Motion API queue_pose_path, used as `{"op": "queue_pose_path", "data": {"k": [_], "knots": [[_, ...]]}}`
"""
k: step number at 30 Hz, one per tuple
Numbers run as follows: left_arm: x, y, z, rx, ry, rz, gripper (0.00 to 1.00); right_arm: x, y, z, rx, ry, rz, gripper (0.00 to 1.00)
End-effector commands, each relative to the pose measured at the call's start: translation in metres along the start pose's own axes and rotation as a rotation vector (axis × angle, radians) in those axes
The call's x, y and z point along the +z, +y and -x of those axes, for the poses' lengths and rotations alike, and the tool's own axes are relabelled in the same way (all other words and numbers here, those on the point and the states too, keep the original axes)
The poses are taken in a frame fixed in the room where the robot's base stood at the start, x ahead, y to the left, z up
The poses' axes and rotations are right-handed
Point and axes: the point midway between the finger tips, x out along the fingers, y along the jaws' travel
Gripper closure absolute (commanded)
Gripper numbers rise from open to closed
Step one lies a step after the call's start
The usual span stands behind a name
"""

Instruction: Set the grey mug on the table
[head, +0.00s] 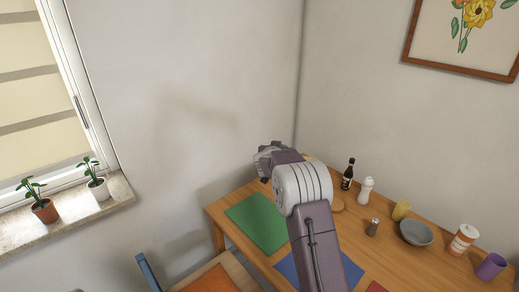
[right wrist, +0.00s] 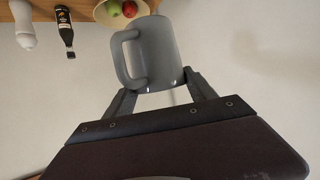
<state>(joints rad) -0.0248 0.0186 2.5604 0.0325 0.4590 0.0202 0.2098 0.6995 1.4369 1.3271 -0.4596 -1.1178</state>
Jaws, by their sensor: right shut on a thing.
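The grey mug (right wrist: 158,50) is between the fingers of my right gripper (right wrist: 160,88) in the right wrist view, with its handle on the left. The gripper is shut on it. In the head view my right gripper (head: 267,160) is raised at the far left side of the wooden table (head: 345,238), near the wall. I cannot make out the mug clearly there; my own arm and gripper hide much of that area. My left gripper is not in view.
On the table are a green mat (head: 256,222), a blue mat (head: 287,270), a dark bottle (head: 348,175), a white shaker (head: 365,191), a grey bowl (head: 416,232) and a purple cup (head: 491,266). A fruit bowl (right wrist: 97,12) shows in the right wrist view. The green mat looks bare.

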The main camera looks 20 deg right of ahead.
Motion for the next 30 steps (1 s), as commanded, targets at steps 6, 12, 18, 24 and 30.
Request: {"op": "queue_pose_path", "data": {"k": [6, 12, 18, 24, 30], "knots": [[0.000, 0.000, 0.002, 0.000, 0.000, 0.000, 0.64, 0.075, 0.062, -0.081, 0.141, -0.008, -0.054, 0.95], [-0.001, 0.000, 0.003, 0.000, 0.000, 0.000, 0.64, 0.123, 0.094, -0.112, 0.181, 0.005, -0.088, 0.95], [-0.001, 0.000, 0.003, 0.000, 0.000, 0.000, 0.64, 0.133, 0.101, -0.118, 0.186, 0.010, -0.100, 0.95], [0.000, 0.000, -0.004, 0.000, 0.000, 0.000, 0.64, 0.140, 0.100, -0.121, 0.185, 0.009, -0.099, 0.95], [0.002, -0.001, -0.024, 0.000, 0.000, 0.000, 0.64, 0.161, 0.099, -0.130, 0.185, 0.009, -0.098, 0.95]]}}
